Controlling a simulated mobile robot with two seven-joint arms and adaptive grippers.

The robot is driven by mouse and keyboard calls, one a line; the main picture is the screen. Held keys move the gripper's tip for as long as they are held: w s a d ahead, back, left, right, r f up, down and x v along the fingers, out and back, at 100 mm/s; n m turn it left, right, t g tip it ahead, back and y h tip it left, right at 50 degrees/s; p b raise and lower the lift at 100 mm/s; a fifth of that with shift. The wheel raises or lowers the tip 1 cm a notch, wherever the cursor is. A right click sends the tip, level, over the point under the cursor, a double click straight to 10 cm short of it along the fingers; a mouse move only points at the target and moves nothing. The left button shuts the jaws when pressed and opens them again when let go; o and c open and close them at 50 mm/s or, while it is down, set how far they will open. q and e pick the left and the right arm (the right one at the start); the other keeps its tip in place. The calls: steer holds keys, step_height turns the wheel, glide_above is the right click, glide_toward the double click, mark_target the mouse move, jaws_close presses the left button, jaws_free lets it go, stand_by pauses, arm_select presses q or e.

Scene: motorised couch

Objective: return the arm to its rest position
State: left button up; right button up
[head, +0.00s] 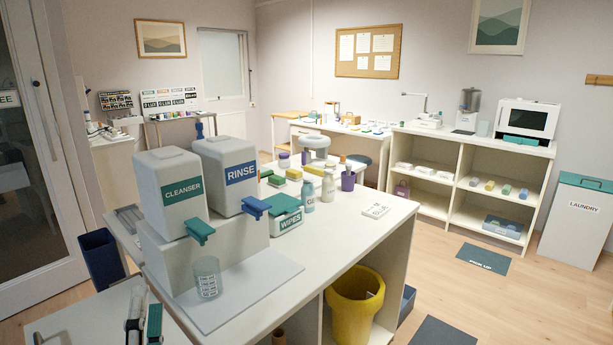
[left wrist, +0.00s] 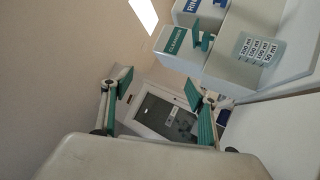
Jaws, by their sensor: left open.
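My left gripper (head: 144,317) shows at the bottom left of the head view, in front of the low end of the counter. In the left wrist view my left gripper (left wrist: 160,90) has its two green-padded fingers wide apart with nothing between them. The cleanser dispenser (head: 172,188) and the rinse dispenser (head: 232,172) stand behind and to the right of it. A clear measuring cup (head: 207,277) stands under the cleanser spout, apart from the gripper; it also shows in the left wrist view (left wrist: 258,50). My right gripper is in neither view.
The white counter (head: 340,235) carries a wipes box (head: 287,222), bottles and sponges. A glass door (head: 30,150) is at far left.

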arm_select(q)
steer(key=s+d+f+m+g+h, duration=0.1)
steer(key=d+f+m+g+h, duration=0.1)
steer(key=d+f+m+h, duration=0.35)
steer(key=s+d+f+m+g+h, duration=0.1)
steer(key=d+f+m+g+h, duration=0.1)
steer(key=f+m, duration=0.5)
steer(key=s+d+f+m+g+h, duration=0.1)
steer(key=d+f+m+g+h, duration=0.15)
steer(key=f+m+h, duration=0.4)
steer(key=s+a+f+m+g+y, duration=0.1)
steer(key=s+f, duration=0.4)
steer(key=f, duration=0.6)
steer(key=s+a+f+m+g+y, duration=0.1)
steer(key=s+f+m+g+y, duration=0.3)
steer(key=f, duration=0.7)
steer(key=shift+s+m+g, duration=0.5)
steer(key=shift+s+g, duration=0.15)
